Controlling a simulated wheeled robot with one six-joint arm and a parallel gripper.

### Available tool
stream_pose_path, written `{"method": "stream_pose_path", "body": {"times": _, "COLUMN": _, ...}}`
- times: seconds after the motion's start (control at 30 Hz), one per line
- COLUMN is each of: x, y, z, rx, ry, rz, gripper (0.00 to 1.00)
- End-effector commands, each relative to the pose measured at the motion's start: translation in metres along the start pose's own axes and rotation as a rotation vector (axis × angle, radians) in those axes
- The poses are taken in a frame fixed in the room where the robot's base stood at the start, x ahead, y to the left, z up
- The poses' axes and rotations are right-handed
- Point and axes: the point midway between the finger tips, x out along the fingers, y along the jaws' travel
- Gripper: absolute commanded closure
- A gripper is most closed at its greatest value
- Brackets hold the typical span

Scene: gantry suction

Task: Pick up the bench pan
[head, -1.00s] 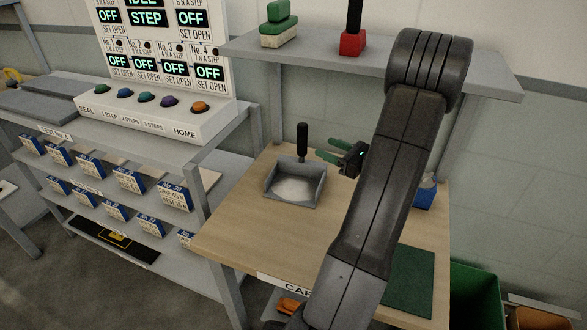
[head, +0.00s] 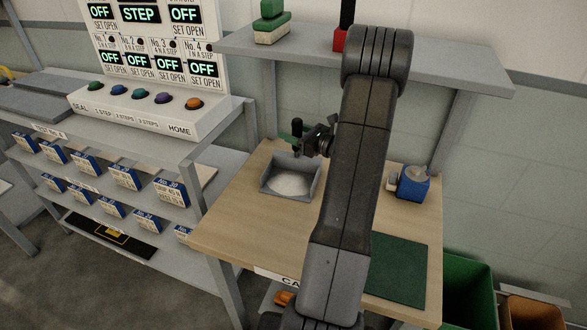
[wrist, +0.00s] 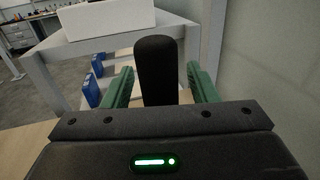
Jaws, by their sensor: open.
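The bench pan (head: 290,183) is a grey open tray with whitish material in it, standing on the wooden bench top. Its black upright handle (head: 297,136) rises at the back. My gripper (head: 297,141) is at the handle in the head view. In the wrist view the black handle (wrist: 157,70) stands upright between the two green fingers of my gripper (wrist: 159,88), with a gap visible on each side. The fingers are open. The pan's tray is hidden in the wrist view.
A blue container (head: 413,186) stands at the bench's right back, and a green mat (head: 397,268) lies at the front right. A shelf (head: 440,66) overhangs the bench. A control panel with coloured buttons (head: 140,97) stands to the left.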

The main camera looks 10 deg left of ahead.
Motion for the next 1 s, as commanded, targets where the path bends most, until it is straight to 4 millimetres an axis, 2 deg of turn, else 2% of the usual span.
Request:
{"method": "stream_pose_path", "body": {"times": 0.1, "x": -0.001, "y": 0.000, "z": 0.000, "rx": 0.000, "ry": 0.000, "rz": 0.000, "gripper": 0.47}}
{"method": "stream_pose_path", "body": {"times": 0.33, "x": -0.001, "y": 0.000, "z": 0.000, "rx": 0.000, "ry": 0.000, "rz": 0.000, "gripper": 0.92}}
{"method": "stream_pose_path", "body": {"times": 0.4, "x": -0.001, "y": 0.000, "z": 0.001, "rx": -0.001, "ry": -0.002, "rz": 0.000, "gripper": 1.00}}
{"method": "stream_pose_path", "body": {"times": 0.77, "x": -0.001, "y": 0.001, "z": 0.004, "rx": -0.002, "ry": -0.002, "rz": 0.000, "gripper": 1.00}}
{"method": "stream_pose_path", "body": {"times": 1.0, "x": -0.002, "y": 0.004, "z": 0.024, "rx": -0.005, "ry": -0.004, "rz": 0.000, "gripper": 1.00}}
